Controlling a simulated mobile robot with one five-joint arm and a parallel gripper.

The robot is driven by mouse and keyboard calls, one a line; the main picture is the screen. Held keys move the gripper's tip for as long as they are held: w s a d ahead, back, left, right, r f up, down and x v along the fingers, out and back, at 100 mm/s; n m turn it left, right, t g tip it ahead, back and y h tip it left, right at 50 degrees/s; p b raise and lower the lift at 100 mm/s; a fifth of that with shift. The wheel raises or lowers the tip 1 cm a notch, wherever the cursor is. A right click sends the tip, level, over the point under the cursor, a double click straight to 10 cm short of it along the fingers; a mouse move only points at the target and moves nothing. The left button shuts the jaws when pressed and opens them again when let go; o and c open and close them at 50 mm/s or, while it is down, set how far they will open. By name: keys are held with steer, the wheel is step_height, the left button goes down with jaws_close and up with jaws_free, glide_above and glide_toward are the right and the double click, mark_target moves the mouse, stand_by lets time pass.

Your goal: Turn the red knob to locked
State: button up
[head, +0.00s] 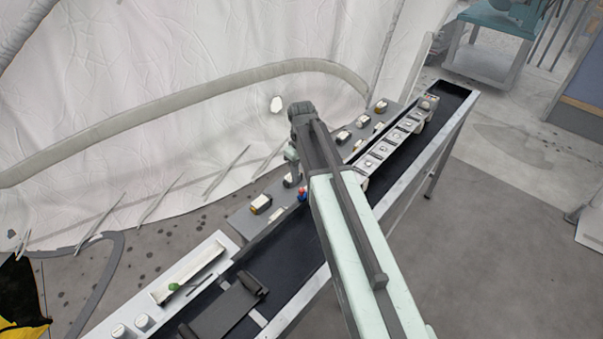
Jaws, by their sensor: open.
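A small red part (302,190), which looks like the red knob, shows just left of my arm at the edge of the dark bench top, with a bit of blue below it. It is small and partly hidden by my arm, so its turned position cannot be read. My gripper (292,169) hangs down from the arm's end, a little above and left of the red part in the picture. It is open and appears empty. Whether it touches anything below cannot be told.
A long narrow bench with a dark top (275,232) runs diagonally. A grey panel with several small blocks (261,204) lines its far side. A white strip with a green knob (174,287) is at lower left. A white tent wall (150,80) stands behind; open floor (490,260) lies right.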

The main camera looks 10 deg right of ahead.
mark_target(302, 190)
steer(key=shift+r, duration=0.6)
steer(key=shift+f, duration=0.2)
steer(key=n, duration=0.9)
step_height(302, 190, down, 8)
steer(key=b, duration=0.8)
steer(key=shift+r, duration=0.15)
jaws_close()
